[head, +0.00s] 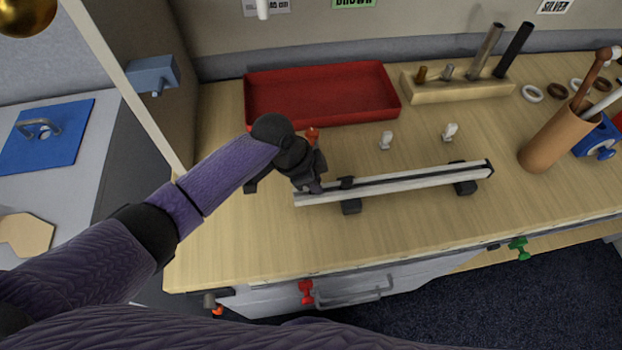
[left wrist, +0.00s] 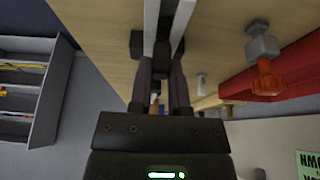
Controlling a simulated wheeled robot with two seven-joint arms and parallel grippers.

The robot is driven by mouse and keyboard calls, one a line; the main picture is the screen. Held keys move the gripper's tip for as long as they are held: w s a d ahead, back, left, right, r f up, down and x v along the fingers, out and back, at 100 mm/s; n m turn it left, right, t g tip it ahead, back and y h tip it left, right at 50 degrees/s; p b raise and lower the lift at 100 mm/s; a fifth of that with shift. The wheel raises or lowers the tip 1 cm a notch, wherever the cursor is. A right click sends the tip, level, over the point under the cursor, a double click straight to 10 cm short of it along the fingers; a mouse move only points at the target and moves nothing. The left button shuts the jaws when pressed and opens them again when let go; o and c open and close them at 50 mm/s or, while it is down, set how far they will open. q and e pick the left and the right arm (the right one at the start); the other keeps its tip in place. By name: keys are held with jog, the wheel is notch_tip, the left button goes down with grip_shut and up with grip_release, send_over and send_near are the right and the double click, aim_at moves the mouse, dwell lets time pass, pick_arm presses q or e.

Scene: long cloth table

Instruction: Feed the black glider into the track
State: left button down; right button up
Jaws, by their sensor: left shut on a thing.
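The track (head: 410,183), a pale slotted rail, lies across the table on black feet. My left gripper (head: 314,187) is at its left end, pointing down. In the left wrist view, the gripper (left wrist: 165,100) is shut on a small dark piece, which appears to be the black glider (left wrist: 163,62). That piece is in line with the rail's slot (left wrist: 163,22), at or close to its end. I cannot tell whether it is inside the slot. In the head view the glider is mostly hidden by the gripper. My right gripper is not in view.
Two small white pieces (head: 385,140) (head: 450,131) stand behind the track. A grey piece with an orange knob (left wrist: 265,75) stands close to the gripper. A red tray (head: 320,95), a wooden peg block (head: 455,90) and a brown cup (head: 555,140) are farther back. The table front is clear.

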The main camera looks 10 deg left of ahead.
pick_arm(q)
jog(key=shift+w+d+b, duration=0.2)
jog(key=shift+d, duration=0.4)
jog(key=shift+w+d+b, duration=0.15)
jog(key=shift+d+b, duration=0.05)
jog(key=shift+d, duration=0.4)
jog(key=c, duration=0.5)
grip_release()
jog(key=p+v, duration=0.3)
jog(key=v, duration=0.7)
